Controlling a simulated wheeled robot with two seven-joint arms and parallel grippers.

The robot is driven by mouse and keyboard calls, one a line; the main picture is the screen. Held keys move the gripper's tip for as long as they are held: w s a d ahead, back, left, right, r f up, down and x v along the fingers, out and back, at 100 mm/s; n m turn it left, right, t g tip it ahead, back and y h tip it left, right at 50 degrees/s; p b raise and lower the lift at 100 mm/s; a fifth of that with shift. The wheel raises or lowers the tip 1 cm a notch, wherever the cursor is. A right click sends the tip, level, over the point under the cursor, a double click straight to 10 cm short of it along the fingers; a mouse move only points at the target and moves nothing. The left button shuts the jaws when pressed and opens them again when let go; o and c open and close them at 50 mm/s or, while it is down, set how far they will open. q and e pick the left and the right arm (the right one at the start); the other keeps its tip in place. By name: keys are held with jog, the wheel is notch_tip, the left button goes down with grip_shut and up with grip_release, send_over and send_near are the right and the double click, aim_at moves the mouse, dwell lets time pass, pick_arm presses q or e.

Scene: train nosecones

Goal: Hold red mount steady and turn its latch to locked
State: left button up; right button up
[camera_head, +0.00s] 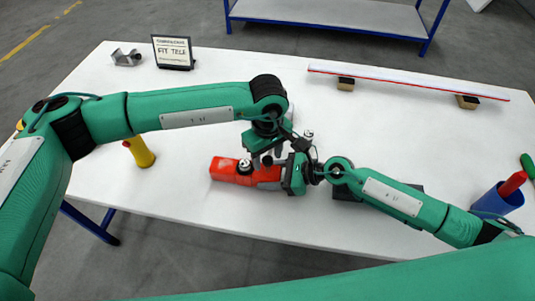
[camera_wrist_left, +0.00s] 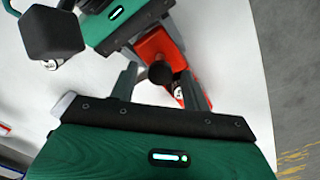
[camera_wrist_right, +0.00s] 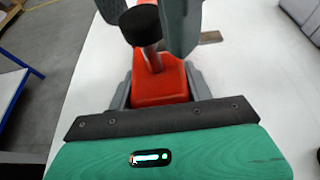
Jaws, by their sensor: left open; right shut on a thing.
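The red mount (camera_head: 225,168) lies on the white table in front of me. It also shows in the left wrist view (camera_wrist_left: 152,45) and right wrist view (camera_wrist_right: 160,85). My right gripper (camera_head: 278,180) is shut on the mount's right part, one finger on each side (camera_wrist_right: 158,92). A black knob (camera_wrist_right: 140,25) on a silver stem rises from the mount; it shows in the left wrist view (camera_wrist_left: 160,74) too. My left gripper (camera_wrist_left: 160,78) is open above the mount, its fingers on either side of the knob, apparently without gripping it. I cannot read the latch marking.
A yellow-and-red cylinder (camera_head: 140,153) stands at left. A sign (camera_head: 173,52) and grey bracket (camera_head: 127,58) stand at the back left. A long rail (camera_head: 410,81) rests on blocks at the back right. A blue cup (camera_head: 497,200) stands at right. The middle back is clear.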

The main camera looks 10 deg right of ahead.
pick_arm(q)
jog(key=c, duration=1)
jog(key=shift+n, duration=0.4)
jog(key=n, duration=0.3)
jog(key=shift+n, duration=0.4)
jog(key=n, duration=0.4)
jog(key=shift+n, duration=0.3)
jog(key=n, duration=0.8)
jog(key=shift+n, duration=0.3)
pick_arm(e)
jog(key=shift+a, duration=0.1)
pick_arm(q)
jog(key=o, duration=1)
